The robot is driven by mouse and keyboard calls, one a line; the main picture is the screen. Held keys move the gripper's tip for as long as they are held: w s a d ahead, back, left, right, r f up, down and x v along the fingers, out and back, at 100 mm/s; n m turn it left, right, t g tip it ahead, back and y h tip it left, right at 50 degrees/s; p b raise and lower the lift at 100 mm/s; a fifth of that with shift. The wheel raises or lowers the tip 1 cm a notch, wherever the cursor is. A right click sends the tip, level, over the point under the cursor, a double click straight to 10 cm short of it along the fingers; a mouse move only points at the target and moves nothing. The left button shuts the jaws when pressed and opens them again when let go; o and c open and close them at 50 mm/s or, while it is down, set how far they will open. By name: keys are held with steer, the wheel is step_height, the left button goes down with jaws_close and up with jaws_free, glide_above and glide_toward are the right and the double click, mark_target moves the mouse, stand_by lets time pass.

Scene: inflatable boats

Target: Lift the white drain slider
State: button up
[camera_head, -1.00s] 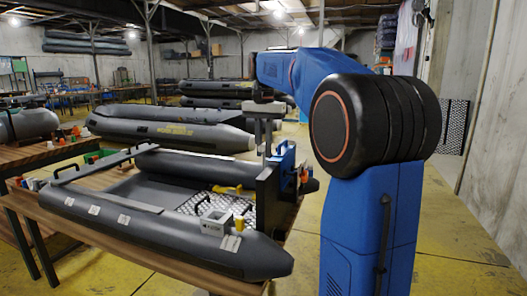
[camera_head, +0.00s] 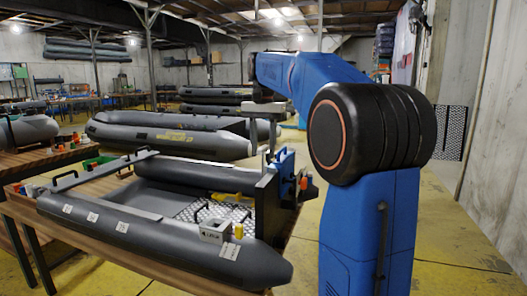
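The grey inflatable boat (camera_head: 190,247) lies on a wooden table, its dark transom board (camera_head: 267,208) at the right end. My gripper (camera_head: 268,150) is at the end of my blue arm, above and beside the top of the transom. It is small and seen from behind my arm, so I cannot tell whether its fingers are open or hold anything. A blue fitting (camera_head: 287,164) sits at the transom next to it. I cannot make out the white drain slider with certainty; it is too small or hidden behind the transom and gripper.
A patterned floor panel (camera_head: 205,211) lies inside the boat. Yellow floor is free at the right.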

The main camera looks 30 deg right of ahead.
steer(key=shift+r, duration=3.15)
steer(key=s+a+f+n+t, duration=0.1)
steer(key=s+a+f+n, duration=0.2)
steer(key=s+a+f, duration=0.3)
steer(key=s+a+f+n+t, duration=0.1)
steer(key=s+a+f+n, duration=0.1)
steer(key=s+a+f, duration=0.5)
steer(key=s+a+f+n+t, duration=0.2)
steer(key=s+f+n, duration=0.3)
steer(key=s+f, duration=1.2)
step_height(320, 180, down, 3)
steer(key=shift+a+r+t, duration=0.2)
steer(key=shift+a+t, duration=0.2)
steer(key=shift+a, duration=0.05)
